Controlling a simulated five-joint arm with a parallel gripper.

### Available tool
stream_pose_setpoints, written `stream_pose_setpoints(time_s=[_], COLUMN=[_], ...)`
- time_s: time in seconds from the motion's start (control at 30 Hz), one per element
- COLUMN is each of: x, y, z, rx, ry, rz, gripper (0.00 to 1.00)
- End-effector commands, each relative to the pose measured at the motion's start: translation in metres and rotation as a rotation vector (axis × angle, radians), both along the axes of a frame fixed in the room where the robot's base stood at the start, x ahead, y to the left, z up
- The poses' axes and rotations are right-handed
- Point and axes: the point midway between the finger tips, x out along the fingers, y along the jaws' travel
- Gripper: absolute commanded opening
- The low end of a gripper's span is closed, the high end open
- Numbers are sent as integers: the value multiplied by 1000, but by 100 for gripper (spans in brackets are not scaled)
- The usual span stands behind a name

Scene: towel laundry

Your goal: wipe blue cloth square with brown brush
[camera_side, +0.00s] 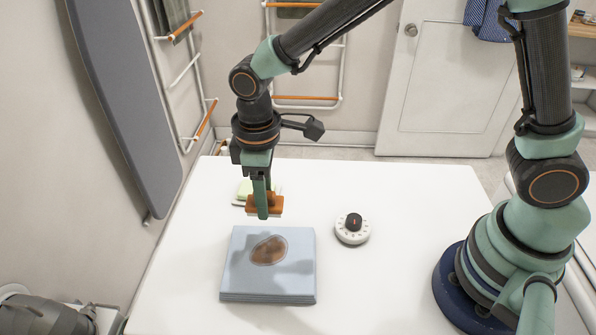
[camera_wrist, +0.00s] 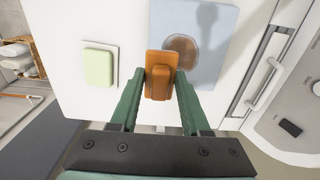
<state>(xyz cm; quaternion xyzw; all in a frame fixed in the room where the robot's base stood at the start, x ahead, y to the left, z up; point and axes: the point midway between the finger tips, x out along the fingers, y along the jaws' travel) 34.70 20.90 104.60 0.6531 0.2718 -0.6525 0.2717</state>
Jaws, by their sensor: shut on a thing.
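The blue cloth square (camera_side: 240,278) lies folded and flat on the white table, with a brown stain (camera_side: 269,250) on its upper face. It also shows in the wrist view (camera_wrist: 221,45), at the upper right. My gripper (camera_side: 263,208) is shut on the brown brush (camera_side: 277,203) and holds it beyond the cloth's far edge. In the wrist view the brush (camera_wrist: 159,72) sits between the two green fingers (camera_wrist: 160,85), and its tip overlaps the cloth's edge in the picture. In the side view the brush appears raised above the table. Its underside is mostly hidden.
A pale green block on a white dish (camera_wrist: 98,66) lies beside the brush and partly behind it in the side view. A white dial timer (camera_side: 352,229) stands right of the cloth. An ironing board (camera_side: 125,95) leans at the left.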

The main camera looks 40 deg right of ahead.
Motion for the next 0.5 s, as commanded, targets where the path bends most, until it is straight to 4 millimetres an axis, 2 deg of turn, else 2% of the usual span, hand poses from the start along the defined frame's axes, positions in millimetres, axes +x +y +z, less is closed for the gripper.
stream_pose_setpoints(time_s=[0.5], x=[0], y=[-1], z=[-47], rx=[-1], ry=[3], rz=[-3], gripper=[2])
